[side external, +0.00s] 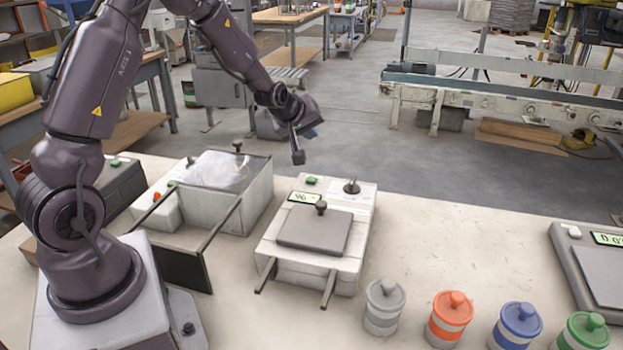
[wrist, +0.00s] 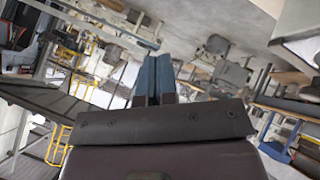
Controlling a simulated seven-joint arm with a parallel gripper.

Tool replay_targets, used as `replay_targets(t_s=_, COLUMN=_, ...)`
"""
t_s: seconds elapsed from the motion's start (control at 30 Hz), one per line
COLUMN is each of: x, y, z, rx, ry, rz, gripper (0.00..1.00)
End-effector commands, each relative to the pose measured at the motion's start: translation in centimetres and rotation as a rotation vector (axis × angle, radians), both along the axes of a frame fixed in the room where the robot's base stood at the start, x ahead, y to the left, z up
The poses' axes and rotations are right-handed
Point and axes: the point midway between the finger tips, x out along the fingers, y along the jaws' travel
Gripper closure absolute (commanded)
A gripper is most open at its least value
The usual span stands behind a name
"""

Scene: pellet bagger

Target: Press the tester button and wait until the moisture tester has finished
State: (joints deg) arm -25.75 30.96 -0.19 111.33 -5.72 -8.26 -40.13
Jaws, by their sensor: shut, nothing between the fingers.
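The moisture tester (side external: 272,243) looks to be the pale box in the middle of the bench. It has a grey lid (side external: 313,232) with a dark knob, and the lid appears closed. A small lit display (side external: 304,198) sits behind the lid, its reading too small to be sure of. My gripper (side external: 310,132) hangs above and behind the tester, apart from the button. In the wrist view its blue fingers (wrist: 155,80) are together and empty, facing out into the room.
Left of the tester stands a bagging unit (side external: 232,196) with a clear bag and a red button. Lidded jars in grey (side external: 384,308), orange (side external: 450,318), blue (side external: 517,326) and green (side external: 584,333) line the front right. A scale (side external: 572,262) sits at far right. Bench behind the jars is clear.

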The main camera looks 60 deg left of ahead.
Motion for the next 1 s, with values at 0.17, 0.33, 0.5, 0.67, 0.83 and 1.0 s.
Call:
replay_targets(t_s=0.17, x=0.0, y=0.0, z=-0.7, rx=-0.001, ry=0.003, rz=-0.001, gripper=1.0)
replay_targets(t_s=0.33, x=-0.1, y=0.0, z=-2.8, rx=-0.001, ry=0.006, rz=-0.002, gripper=1.0)
replay_targets(t_s=0.5, x=-0.1, y=-0.1, z=-5.3, rx=-0.001, ry=0.006, rz=-0.003, gripper=1.0)
replay_targets(t_s=0.67, x=0.0, y=-0.1, z=-7.2, rx=-0.001, ry=0.005, rz=-0.002, gripper=1.0)
replay_targets(t_s=0.83, x=0.0, y=0.0, z=-8.4, rx=0.001, ry=0.003, rz=-0.003, gripper=1.0)
replay_targets(t_s=1.0, x=0.0, y=0.0, z=-8.8, rx=0.001, ry=0.002, rz=-0.002, gripper=1.0)
